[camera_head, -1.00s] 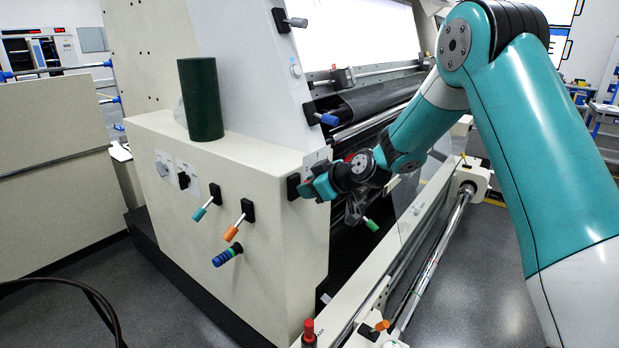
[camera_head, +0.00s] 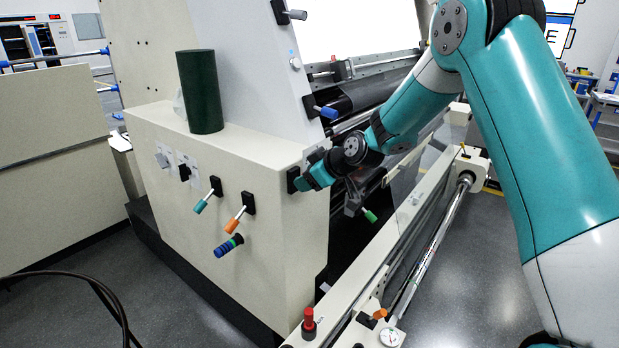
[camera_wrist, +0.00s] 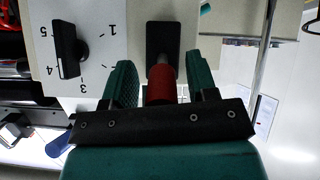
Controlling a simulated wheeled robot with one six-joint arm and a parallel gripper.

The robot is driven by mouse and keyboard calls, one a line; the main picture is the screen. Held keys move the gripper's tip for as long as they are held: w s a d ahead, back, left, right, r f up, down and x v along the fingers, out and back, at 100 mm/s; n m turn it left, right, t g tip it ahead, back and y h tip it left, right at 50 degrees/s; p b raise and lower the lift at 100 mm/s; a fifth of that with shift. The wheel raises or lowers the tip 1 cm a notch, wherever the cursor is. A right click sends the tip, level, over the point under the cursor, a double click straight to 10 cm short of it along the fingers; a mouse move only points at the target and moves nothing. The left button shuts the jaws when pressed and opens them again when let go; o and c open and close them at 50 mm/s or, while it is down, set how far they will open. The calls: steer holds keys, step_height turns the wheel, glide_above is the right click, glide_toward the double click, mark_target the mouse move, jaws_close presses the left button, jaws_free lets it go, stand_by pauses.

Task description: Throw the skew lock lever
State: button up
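A lever with a red grip (camera_wrist: 161,84) on a black plate (camera_wrist: 162,40) shows in the wrist view. My gripper (camera_wrist: 162,82) has its two teal fingers apart, one on each side of the red grip, with a narrow gap on both sides. In the head view my gripper (camera_head: 302,183) is at the cabinet's right front edge, close to a black plate (camera_head: 293,180); the red grip is hidden there. No readable label shows which lever is the skew lock.
A numbered black knob (camera_wrist: 67,49) sits left of the lever in the wrist view. In the head view, teal (camera_head: 202,205), orange (camera_head: 233,225), blue (camera_head: 328,112) and green (camera_head: 370,215) levers are nearby. A dark green cylinder (camera_head: 200,92) stands on the cabinet (camera_head: 150,215).

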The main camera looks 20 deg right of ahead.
steer(key=b+v, duration=0.3)
steer(key=v, duration=1.4)
steer(key=shift+s+d, duration=0.15)
steer(key=shift+s, duration=0.05)
steer(key=s+a+g+y, duration=0.1)
steer(key=s+a+g, duration=0.2)
steer(key=s+a, duration=0.5)
steer(key=s+a+f+g+h, duration=0.1)
steer(key=s+a+g, duration=0.2)
steer(key=s, duration=0.7)
steer(key=s+a+f+m+g, duration=0.1)
steer(key=s+a+f+g, duration=0.1)
steer(key=s+a, duration=0.4)
steer(key=s+g, duration=0.1)
steer(key=s, duration=0.3)
steer(key=shift+h, duration=0.4)
